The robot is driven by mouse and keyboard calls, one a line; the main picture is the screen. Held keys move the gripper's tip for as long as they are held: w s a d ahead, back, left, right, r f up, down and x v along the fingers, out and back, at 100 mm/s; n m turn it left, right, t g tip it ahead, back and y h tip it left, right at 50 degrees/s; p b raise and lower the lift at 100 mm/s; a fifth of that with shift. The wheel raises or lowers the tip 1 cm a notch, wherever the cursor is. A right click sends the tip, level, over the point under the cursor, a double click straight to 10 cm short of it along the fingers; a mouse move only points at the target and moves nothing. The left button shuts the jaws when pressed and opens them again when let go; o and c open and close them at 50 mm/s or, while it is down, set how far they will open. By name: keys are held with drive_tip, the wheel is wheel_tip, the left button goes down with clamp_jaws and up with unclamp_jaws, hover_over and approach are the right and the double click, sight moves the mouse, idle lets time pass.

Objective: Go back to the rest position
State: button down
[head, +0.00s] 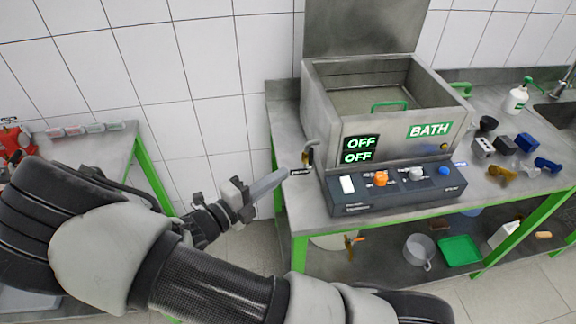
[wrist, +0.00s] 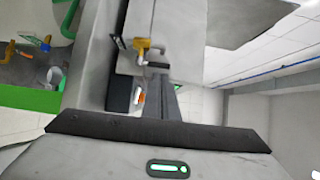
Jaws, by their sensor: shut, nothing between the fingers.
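My gripper (head: 274,181) is shut and empty. In the head view it is held in the air left of the metal bath (head: 325,105), with its fingers pointing right toward the bench's left edge. A small gap shows between the fingertips and the bench. My forearm crosses the lower left of that view. In the wrist view the gripper's narrow fingers (wrist: 172,100) extend forward from the wide dark palm edge. A tap with a yellow-brown lever (wrist: 146,50) shows beyond them. That tap (head: 309,152) is on the bath's left side in the head view.
The control box (head: 395,199) has an orange knob and sits before the bath, whose two displays read OFF. Metal blocks, small parts and a white bottle (head: 516,99) stand on the right. The lower shelf holds a pot (head: 419,250) and a green tray (head: 460,250). Another bench (head: 95,150) is left.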

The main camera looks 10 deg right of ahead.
drive_tip(key=v, duration=0.6)
